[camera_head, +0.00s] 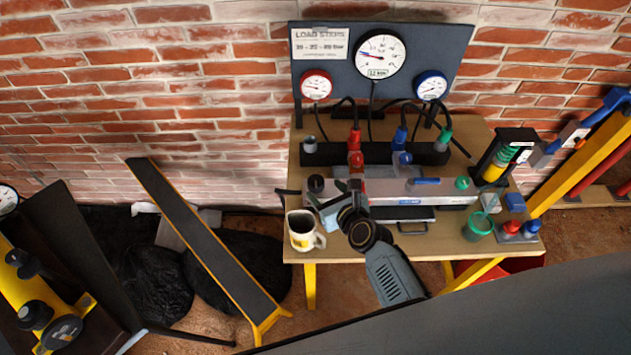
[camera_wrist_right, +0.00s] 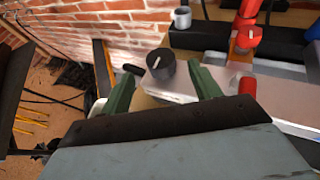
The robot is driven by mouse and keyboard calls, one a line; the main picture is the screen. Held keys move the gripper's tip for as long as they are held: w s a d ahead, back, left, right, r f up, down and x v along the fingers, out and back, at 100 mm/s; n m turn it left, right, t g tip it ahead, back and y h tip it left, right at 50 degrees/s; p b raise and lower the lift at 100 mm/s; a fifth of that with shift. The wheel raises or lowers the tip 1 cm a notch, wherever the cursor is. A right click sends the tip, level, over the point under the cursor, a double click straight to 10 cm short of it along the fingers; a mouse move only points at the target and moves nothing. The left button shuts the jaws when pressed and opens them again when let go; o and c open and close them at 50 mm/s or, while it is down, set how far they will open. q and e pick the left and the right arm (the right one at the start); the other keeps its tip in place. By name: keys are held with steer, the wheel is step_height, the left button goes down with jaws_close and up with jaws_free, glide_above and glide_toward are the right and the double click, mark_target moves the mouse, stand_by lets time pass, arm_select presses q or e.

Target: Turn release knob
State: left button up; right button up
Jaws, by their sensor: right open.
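A black round knob with a white pointer line (camera_head: 316,184) sits at the left end of a silver block (camera_head: 455,190) on the wooden bench. In the right wrist view the black knob (camera_wrist_right: 161,64) stands ahead of my right gripper (camera_wrist_right: 163,88), roughly between its two green fingers, which are apart and empty. In the head view my right gripper (camera_head: 328,203) is just in front of and right of the knob. I cannot tell whether a finger touches it. My left gripper is out of view.
A mug (camera_head: 301,232) stands close left of my right gripper. A green cup (camera_head: 478,226) is on the right of the bench (camera_head: 515,246). A dark gauge panel (camera_head: 425,60) stands behind, with hoses running down. Black bags and a sloped yellow-edged beam (camera_head: 205,240) lie left.

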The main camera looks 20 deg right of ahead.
mark_target(317, 182)
steer(key=b+x, duration=0.1)
steer(key=x, duration=0.6)
steer(key=shift+b, duration=0.35)
steer(key=shift+s, duration=0.1)
